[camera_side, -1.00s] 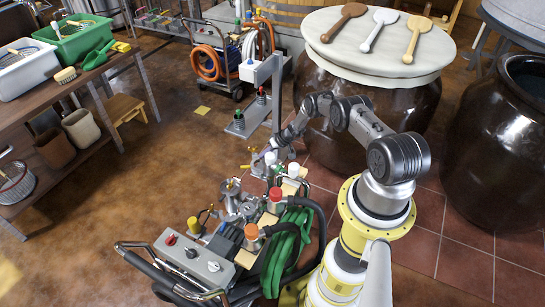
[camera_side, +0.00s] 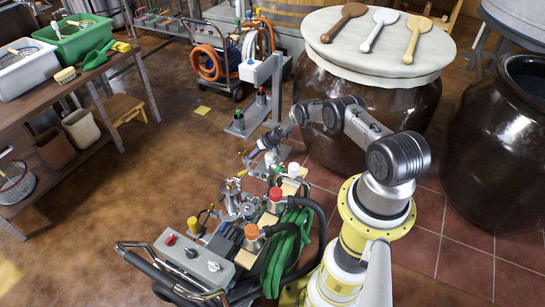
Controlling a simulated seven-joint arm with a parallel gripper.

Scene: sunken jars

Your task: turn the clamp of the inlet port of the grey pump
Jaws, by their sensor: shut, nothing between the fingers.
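The grey metal pump (camera_side: 232,205) sits on the wheeled cart in the lower middle. Small yellow handles show around it, one (camera_side: 241,173) at its far side and one (camera_side: 204,216) at its left. The parts are too small to tell which is the inlet port's clamp. My gripper (camera_side: 247,158) is just beyond the far end of the pump, close to the far yellow handle. Its fingers are shut and look empty. I cannot tell whether they touch the handle or clamp.
The cart carries a grey control box (camera_side: 192,262), red and orange capped parts, and green hose (camera_side: 288,245). A grey stand (camera_side: 262,75) rises beyond my gripper. A large brown jar (camera_side: 365,120) stands behind my arm. Open brown floor (camera_side: 120,200) lies left of the cart.

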